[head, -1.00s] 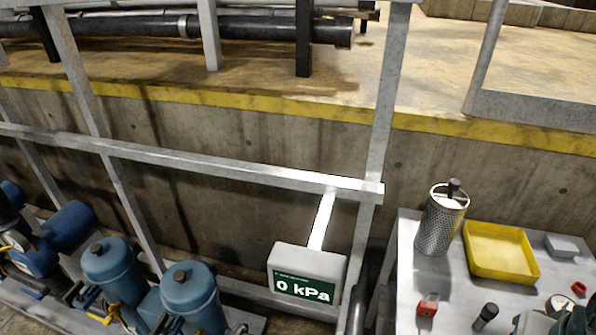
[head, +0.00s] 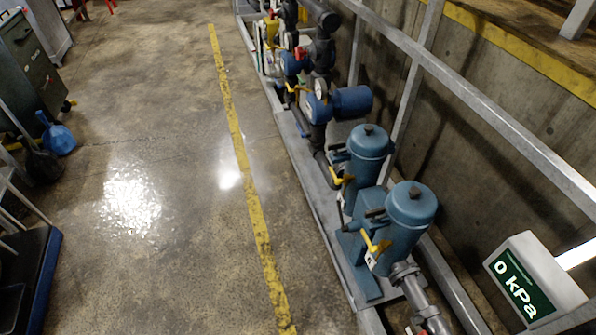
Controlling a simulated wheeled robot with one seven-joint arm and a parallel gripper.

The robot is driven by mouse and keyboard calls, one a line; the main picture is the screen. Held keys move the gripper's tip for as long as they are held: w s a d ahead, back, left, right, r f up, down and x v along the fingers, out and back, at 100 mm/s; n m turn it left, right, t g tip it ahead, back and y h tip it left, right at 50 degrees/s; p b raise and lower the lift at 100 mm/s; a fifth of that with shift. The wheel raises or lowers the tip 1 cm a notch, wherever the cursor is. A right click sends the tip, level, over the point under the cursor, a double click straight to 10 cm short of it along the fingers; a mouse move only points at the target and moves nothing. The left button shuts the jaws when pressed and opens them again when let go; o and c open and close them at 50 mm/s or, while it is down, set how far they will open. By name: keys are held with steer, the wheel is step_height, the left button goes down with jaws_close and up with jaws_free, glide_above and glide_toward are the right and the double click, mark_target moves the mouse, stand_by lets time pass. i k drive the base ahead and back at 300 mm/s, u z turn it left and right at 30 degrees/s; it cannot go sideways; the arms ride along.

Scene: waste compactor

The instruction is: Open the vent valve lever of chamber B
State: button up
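Two blue cylindrical chambers stand on the skid at right, a nearer one (head: 409,225) and a farther one (head: 369,155). A yellow lever (head: 378,246) sits on the left side of the nearer chamber, with a small pale tag (head: 370,260) below it. Another yellow lever (head: 342,176) sits beside the farther chamber. The tags are too small to read, so I cannot tell which chamber is B or which lever is its vent. My gripper is not in view.
A display box (head: 535,280) at lower right reads 0 kPa. A grey frame rail (head: 500,120) runs above the chambers at right. The floor left of the skid is open, with a yellow line (head: 245,170). A blue jug (head: 58,138) stands at far left.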

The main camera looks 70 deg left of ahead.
mark_target(337, 181)
steer(key=u, duration=2.2)
steer(key=k, duration=0.4)
steer(key=u, duration=1.5)
steer(key=i, duration=0.8)
steer(key=z, duration=0.6)
steer(key=i, duration=0.6)
steer(key=z, duration=0.45)
